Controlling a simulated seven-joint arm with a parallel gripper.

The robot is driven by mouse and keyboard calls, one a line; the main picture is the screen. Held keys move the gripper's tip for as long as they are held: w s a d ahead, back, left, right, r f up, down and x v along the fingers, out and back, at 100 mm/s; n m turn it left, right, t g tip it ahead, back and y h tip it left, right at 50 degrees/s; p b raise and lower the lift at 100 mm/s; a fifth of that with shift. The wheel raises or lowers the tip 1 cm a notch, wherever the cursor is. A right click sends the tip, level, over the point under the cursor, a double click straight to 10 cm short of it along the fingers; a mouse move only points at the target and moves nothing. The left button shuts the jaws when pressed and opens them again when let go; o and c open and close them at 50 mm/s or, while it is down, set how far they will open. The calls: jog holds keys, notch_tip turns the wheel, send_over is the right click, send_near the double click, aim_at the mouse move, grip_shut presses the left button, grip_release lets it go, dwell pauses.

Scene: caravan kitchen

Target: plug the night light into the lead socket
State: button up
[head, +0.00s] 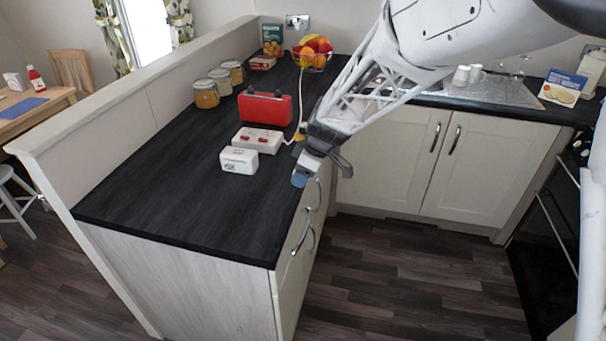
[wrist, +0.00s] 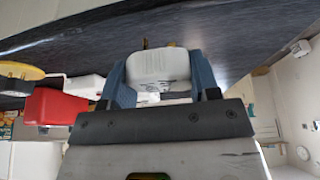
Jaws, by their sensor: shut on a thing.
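My gripper (head: 300,180) hangs over the front edge of the dark worktop, to the right of the lead socket. In the wrist view its blue fingers (wrist: 162,78) are shut on the white night light (wrist: 158,66), whose brass pins point away from the palm. In the head view I cannot make out the night light at the gripper. The lead socket (head: 259,139) is a white block with red switches, lying on the worktop, apart from my gripper. Its white cable runs off to the right, towards the back.
A white box (head: 239,160) stands just in front of the lead socket. A red toaster (head: 265,108) stands behind it, with several jars (head: 207,94) to the left and a fruit bowl (head: 313,58) at the back. The near part of the worktop (head: 180,200) is clear.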

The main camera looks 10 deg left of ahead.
notch_tip(320, 180, up, 7)
send_over(265, 134)
jog(key=d, duration=0.2)
jog(key=shift+w+a, duration=0.1)
jog(key=shift+a, duration=0.15)
jog(key=shift+f, duration=0.15)
dwell(0.4)
jog(key=shift+f, duration=3.6)
jog(key=shift+f, duration=0.75)
